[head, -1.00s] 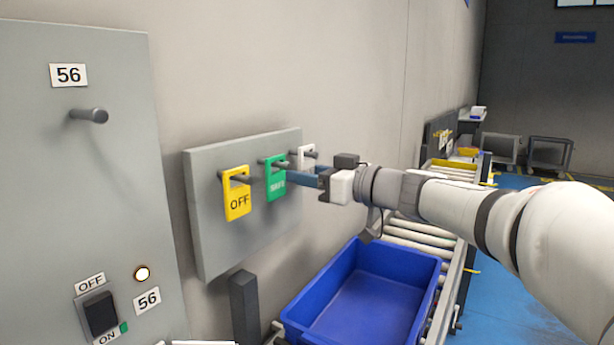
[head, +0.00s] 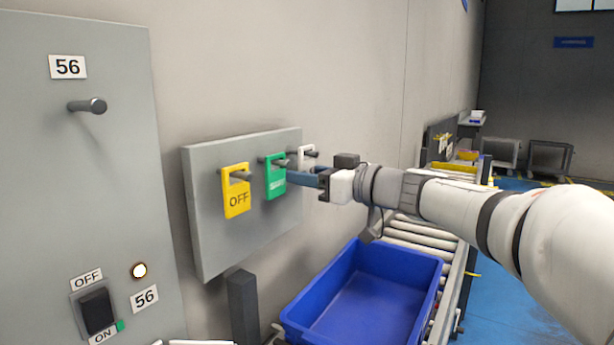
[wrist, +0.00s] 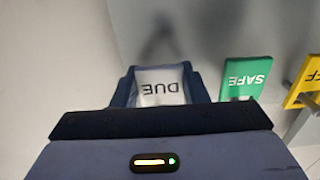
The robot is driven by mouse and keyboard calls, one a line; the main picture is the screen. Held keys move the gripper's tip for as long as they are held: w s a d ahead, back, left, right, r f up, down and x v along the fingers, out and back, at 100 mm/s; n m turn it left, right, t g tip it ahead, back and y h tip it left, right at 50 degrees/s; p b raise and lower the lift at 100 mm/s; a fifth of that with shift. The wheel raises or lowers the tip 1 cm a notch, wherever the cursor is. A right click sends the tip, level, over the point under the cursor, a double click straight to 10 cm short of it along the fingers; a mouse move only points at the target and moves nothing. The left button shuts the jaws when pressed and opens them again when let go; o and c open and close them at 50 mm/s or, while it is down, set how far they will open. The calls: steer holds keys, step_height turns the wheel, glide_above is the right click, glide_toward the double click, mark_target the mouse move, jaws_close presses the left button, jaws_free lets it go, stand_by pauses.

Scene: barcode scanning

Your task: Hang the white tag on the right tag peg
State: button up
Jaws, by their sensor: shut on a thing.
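The white tag (head: 304,163) is at the right peg (head: 311,154) of the grey board, partly hidden by my gripper. In the wrist view the white tag (wrist: 161,88) reads "DUE" upside down, between my two blue fingers. My gripper (head: 302,178) is shut on it. In the head view the peg shows in front of the tag's upper part, but I cannot tell for sure whether the tag's opening is around it.
A green SAFE tag (head: 274,180) hangs on the middle peg and a yellow OFF tag (head: 236,199) on the left peg. A grey cabinet (head: 60,190) with an empty peg (head: 88,106) stands left. A blue bin (head: 368,303) sits below.

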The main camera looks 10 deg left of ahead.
steer(key=o, duration=1.1)
steer(key=b+v, duration=0.7)
steer(key=v, duration=0.3)
stand_by(0.5)
steer(key=shift+s, duration=0.15)
